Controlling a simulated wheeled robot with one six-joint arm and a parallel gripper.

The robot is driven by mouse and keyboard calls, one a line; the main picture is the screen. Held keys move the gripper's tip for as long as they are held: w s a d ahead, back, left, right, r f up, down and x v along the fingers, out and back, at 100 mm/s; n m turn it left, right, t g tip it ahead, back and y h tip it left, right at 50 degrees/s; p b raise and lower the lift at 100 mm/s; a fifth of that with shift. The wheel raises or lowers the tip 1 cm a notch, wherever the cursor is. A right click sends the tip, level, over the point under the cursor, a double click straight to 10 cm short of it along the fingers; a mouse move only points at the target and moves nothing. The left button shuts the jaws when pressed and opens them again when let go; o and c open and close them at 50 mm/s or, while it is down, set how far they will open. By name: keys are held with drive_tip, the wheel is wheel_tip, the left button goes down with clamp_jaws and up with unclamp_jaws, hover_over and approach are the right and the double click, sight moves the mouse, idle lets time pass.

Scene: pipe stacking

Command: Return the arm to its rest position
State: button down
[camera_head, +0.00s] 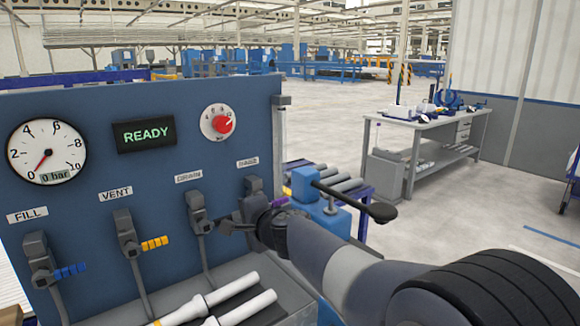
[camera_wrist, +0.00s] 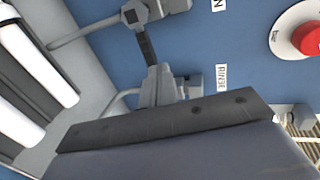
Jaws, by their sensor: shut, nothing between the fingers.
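My arm reaches in from the lower right of the head view, and its dark gripper (camera_head: 262,226) is shut and empty. It is in front of the panel's right end, by the RINSE valve (camera_head: 253,190). A bit of purple handle (camera_head: 280,202) shows just above the gripper. The dark handle of the DRAIN valve (camera_head: 199,212) points right, towards the gripper; I cannot tell whether they touch.
The blue panel (camera_head: 100,100) has a gauge (camera_head: 46,151) at 0 bar, a READY display (camera_head: 145,134) and a red knob (camera_head: 222,124). White pipes (camera_head: 240,308) lie below it. A blue stand (camera_head: 318,208) with a black lever is close behind my arm. A workbench (camera_head: 425,125) stands right.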

sight(228, 217)
drive_tip(key=w+a+p, duration=0.1)
drive_tip(key=w, duration=0.1)
drive_tip(key=w+a+p, duration=0.2)
drive_tip(key=w+a, duration=0.1)
drive_tip(key=shift+w+a+r+p, duration=0.1)
drive_tip(key=shift+w+p, duration=0.2)
drive_tip(key=shift+p, duration=0.05)
drive_tip(key=shift+f+b, duration=0.6)
drive_tip(key=shift+f, duration=0.05)
